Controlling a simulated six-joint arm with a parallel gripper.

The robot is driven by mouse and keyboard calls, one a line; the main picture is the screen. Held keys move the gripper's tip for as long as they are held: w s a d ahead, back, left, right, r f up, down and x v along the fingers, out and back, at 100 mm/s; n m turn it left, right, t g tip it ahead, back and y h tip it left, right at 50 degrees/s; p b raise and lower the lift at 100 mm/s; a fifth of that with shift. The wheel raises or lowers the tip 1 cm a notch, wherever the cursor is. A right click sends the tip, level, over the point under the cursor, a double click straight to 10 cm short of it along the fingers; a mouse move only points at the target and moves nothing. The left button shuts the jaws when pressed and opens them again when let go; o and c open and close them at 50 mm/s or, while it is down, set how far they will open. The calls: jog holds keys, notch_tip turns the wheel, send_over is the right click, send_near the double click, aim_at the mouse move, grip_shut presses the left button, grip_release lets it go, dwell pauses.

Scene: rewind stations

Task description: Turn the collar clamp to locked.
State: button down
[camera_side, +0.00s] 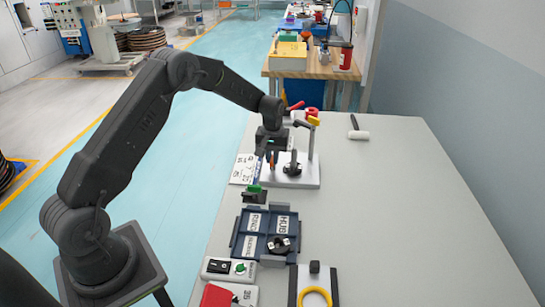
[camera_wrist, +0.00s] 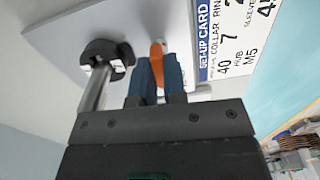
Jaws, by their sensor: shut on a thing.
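My gripper (camera_side: 270,147) is low over the left part of a white-based fixture (camera_side: 309,176). In the wrist view its blue fingers (camera_wrist: 158,75) are shut on an orange lever (camera_wrist: 157,55), probably the collar clamp's handle. The orange tip also shows below the gripper in the side view (camera_side: 272,158). A black notched collar (camera_wrist: 108,55) on a bright metal shaft (camera_wrist: 93,88) stands just left of the fingers, apart from them. The black part also shows on the fixture in the side view (camera_side: 292,168). The lever's base is hidden, and I cannot read any lock marking.
A set-up card (camera_wrist: 213,35) lies beside the fixture. A blue tray (camera_side: 237,240), a control box (camera_side: 217,269) and a yellow ring (camera_side: 315,291) are nearer. The table's right side is mostly clear.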

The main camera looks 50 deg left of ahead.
jog(key=m, duration=1.3)
jog(key=shift+m, duration=2.1)
jog(key=c, duration=1.2)
grip_release()
